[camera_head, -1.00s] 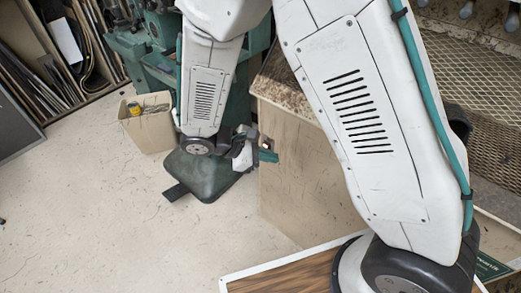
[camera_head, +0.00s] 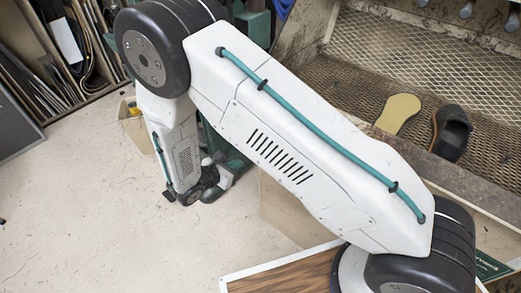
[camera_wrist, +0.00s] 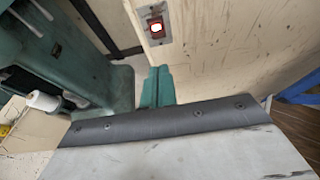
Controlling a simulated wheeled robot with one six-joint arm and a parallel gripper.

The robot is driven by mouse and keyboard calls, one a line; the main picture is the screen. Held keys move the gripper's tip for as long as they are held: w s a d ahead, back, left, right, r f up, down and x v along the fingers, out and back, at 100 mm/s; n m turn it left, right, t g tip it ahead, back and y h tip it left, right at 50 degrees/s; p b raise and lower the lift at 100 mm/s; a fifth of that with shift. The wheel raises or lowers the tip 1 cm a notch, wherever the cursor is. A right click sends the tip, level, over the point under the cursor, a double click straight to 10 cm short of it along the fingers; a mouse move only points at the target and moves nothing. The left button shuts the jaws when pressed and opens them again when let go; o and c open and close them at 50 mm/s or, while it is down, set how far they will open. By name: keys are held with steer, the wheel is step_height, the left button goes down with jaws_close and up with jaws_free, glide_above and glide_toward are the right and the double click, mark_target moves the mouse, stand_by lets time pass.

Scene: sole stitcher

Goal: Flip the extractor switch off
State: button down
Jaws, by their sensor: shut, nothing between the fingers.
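The extractor switch (camera_wrist: 156,27) shows in the wrist view as a small red-framed rocker with a bright white, lit-looking face. It sits on a grey plate on the side of the beige cabinet (camera_wrist: 225,50). Which way the rocker is tipped cannot be told. My gripper (camera_wrist: 157,72) is shut and empty; its teal fingers point toward the cabinet side, below the switch in the picture and apart from it. In the head view my arm hides the switch and the fingers cannot be made out.
A green machine (camera_wrist: 55,50) stands close on the left, with a white spool (camera_wrist: 42,101) beside it. A tan sole (camera_head: 398,113) and a dark shoe (camera_head: 451,133) lie on the mesh-backed bench. Open pale floor (camera_head: 90,215) lies to the left.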

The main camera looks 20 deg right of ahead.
steer(key=r+x, duration=0.2)
steer(key=x, duration=1.1)
steer(key=shift+w+d, duration=0.45)
steer(key=shift+d, duration=0.05)
